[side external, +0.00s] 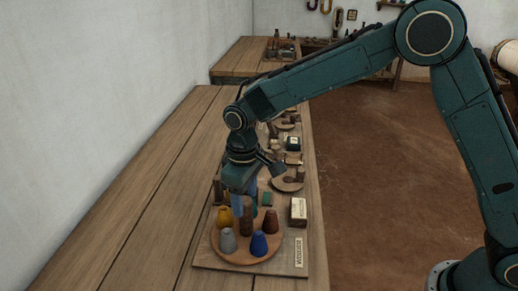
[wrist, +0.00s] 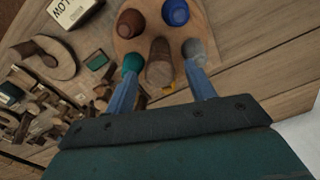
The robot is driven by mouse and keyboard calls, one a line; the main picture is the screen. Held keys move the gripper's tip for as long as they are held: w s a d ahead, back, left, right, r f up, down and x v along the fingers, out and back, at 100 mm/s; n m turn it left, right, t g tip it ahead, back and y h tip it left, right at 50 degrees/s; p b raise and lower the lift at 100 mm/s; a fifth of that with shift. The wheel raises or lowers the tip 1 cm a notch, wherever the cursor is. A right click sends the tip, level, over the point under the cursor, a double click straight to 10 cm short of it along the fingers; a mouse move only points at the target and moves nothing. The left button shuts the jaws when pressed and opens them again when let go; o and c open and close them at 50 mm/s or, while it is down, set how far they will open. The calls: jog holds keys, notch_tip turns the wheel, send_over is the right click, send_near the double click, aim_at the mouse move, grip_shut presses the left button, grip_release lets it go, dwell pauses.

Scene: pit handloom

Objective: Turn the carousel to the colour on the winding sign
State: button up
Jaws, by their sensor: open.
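The carousel (side external: 246,256) is a round wooden disc with coloured cones around a brown central post (side external: 246,218). Its cones are yellow (side external: 224,217), grey (side external: 228,241), blue (side external: 259,243), dark brown (side external: 271,221) and teal (wrist: 133,62). The winding sign (side external: 298,210) is a small block with a pale face beside the disc. In the wrist view its lettering (wrist: 72,10) is upside down and cut off, the visible end resembling "LOW". My gripper (wrist: 161,72) is open above the carousel, its blue fingers either side of the post (wrist: 160,62); contact is unclear. The yellow cone is mostly hidden in the wrist view.
The carousel stands on a wooden board (side external: 207,262) with a small white label (side external: 299,252). Behind it are a notched wooden disc (side external: 288,181), a small green block (side external: 267,199) and several small fittings. The bench (side external: 130,215) is clear to the left.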

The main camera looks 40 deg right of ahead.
grip_shut()
jog(key=shift+m, duration=0.4)
jog(key=m, duration=0.6)
jog(key=shift+m, duration=0.4)
jog(key=m, duration=0.6)
jog(key=shift+r+m, duration=0.1)
jog(key=shift+m, duration=0.3)
